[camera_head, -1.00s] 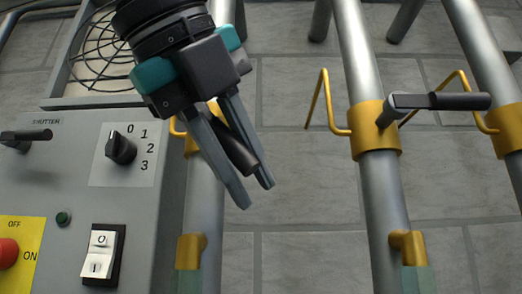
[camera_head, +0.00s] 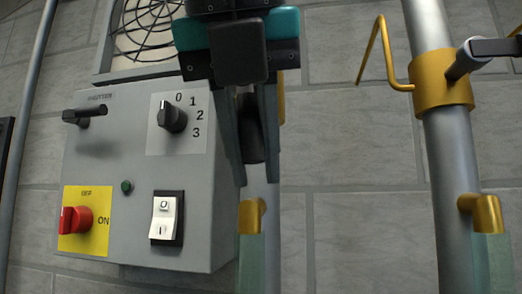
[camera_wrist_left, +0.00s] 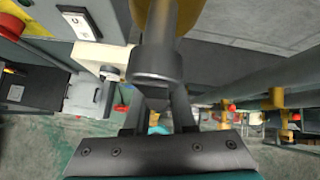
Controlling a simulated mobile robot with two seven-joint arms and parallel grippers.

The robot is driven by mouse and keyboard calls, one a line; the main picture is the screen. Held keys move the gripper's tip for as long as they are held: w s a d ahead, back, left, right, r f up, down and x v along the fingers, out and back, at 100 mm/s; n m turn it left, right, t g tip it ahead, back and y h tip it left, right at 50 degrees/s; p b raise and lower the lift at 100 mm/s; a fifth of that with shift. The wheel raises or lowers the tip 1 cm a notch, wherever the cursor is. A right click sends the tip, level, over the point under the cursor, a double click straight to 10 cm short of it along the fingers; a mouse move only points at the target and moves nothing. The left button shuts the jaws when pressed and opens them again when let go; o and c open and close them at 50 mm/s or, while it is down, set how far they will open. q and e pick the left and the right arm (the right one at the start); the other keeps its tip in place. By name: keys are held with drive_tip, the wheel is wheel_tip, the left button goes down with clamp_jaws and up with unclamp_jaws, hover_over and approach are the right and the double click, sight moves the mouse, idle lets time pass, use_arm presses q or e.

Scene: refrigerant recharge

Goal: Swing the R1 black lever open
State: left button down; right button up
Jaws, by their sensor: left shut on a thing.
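A black lever (camera_head: 251,135) sits between the two fingers of my left gripper (camera_head: 252,172), in front of the left grey pipe (camera_head: 262,187) beside the control box. The gripper reaches down from the top and is shut on the lever. The lever points down in the picture, roughly along the pipe. Its mount is mostly hidden behind the gripper. In the left wrist view a grey stem (camera_wrist_left: 157,62) comes off a gold collar between the fingers. No R1 label is readable. My right gripper is out of view.
The grey control box (camera_head: 130,235) with switches stands close left of the gripper. A second pipe (camera_head: 450,150) at the right has a gold collar (camera_head: 441,84) with a bent gold rod and another black lever (camera_head: 497,47).

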sight(249, 111)
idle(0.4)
use_arm(q)
drive_tip(key=c, duration=0.8)
unclamp_jaws()
drive_tip(key=shift+o, duration=0.2)
drive_tip(key=v, duration=0.7)
drive_tip(key=shift+r, duration=0.15)
drive_tip(key=p+v, duration=0.1)
drive_tip(key=v, duration=0.7)
drive_tip(key=shift+s+p, duration=0.15)
drive_tip(key=shift+p, duration=0.25)
